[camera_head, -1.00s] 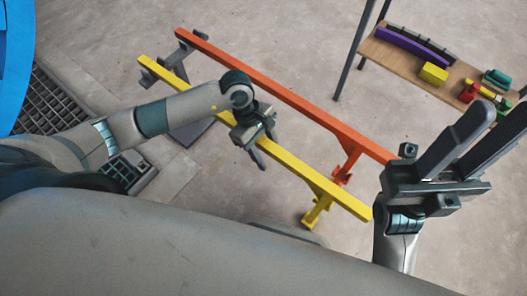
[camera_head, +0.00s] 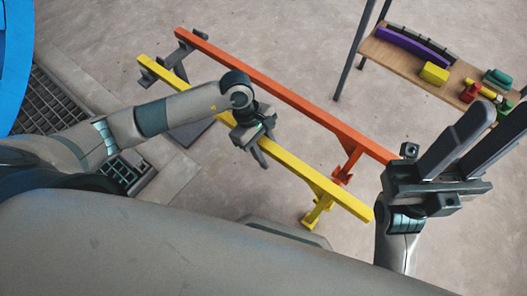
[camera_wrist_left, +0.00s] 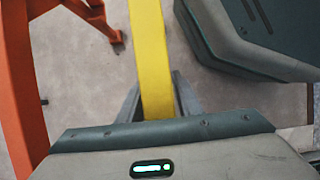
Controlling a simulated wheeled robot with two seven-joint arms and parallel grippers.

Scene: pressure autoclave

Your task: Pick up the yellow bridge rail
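The yellow bridge rail (camera_head: 287,168) runs diagonally across the middle of the head view, from upper left to lower right, on a support at each end. My left gripper (camera_head: 254,149) is over its middle. In the left wrist view, the yellow rail (camera_wrist_left: 153,60) passes between the two fingers of my left gripper (camera_wrist_left: 157,98), one on each side. The fingers lie very close to the rail; whether they press on it is not clear. My right gripper (camera_head: 478,142) is open and empty at the right, pointing up and away from the rail.
An orange rail (camera_head: 270,88) runs parallel behind the yellow one and shows at the left of the wrist view (camera_wrist_left: 17,90). A wooden shelf (camera_head: 400,60) with coloured blocks stands at upper right. A blue object (camera_head: 15,60) and floor grating (camera_head: 45,105) are at left. Open floor lies between.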

